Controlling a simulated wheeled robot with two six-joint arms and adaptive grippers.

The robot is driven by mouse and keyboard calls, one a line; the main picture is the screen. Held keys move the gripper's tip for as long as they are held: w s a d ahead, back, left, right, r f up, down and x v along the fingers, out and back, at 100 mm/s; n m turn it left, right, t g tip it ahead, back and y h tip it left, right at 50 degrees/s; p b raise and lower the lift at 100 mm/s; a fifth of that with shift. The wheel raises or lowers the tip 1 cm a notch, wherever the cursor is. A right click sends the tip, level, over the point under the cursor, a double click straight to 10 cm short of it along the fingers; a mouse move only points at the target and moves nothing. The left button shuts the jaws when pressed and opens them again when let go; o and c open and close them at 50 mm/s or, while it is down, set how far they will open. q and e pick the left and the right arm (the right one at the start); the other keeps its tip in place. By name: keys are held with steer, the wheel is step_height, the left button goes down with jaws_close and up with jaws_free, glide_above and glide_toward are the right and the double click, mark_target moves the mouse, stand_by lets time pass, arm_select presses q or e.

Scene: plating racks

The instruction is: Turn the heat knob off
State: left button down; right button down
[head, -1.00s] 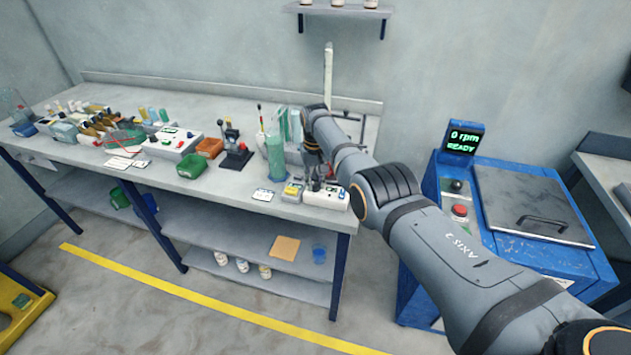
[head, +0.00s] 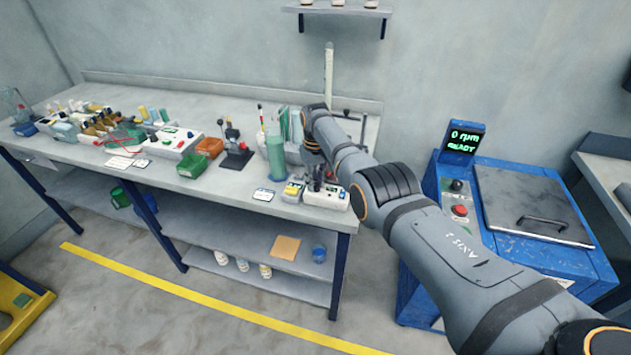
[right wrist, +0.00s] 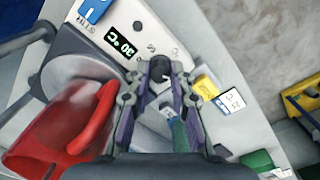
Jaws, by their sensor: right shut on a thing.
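The heat knob (right wrist: 161,73) is a dark round knob on the white front panel of the hotplate unit (right wrist: 150,35) in the right wrist view. My right gripper (right wrist: 162,70) is shut on the knob, with a fingertip on each side of it. The gripper hides part of the knob, so its pointer cannot be read. A green display (right wrist: 121,42) beside it appears upside down and seems to read 30 °C. In the head view the unit (head: 325,198) stands at the bench's right front corner, with my right gripper (head: 317,182) over it. My left gripper is not in view.
A red vessel (right wrist: 82,130) is close to my right gripper's left side in the right wrist view. A yellow device (head: 292,192) and a small card (head: 263,195) lie left of the unit. A blue machine (head: 510,255) stands right of the bench.

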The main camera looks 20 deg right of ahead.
mark_target(315, 184)
steer(key=shift+w+r, duration=0.1)
steer(key=c, duration=1.5)
jaws_free()
steer(key=shift+o, duration=0.2)
step_height(315, 184, up, 12)
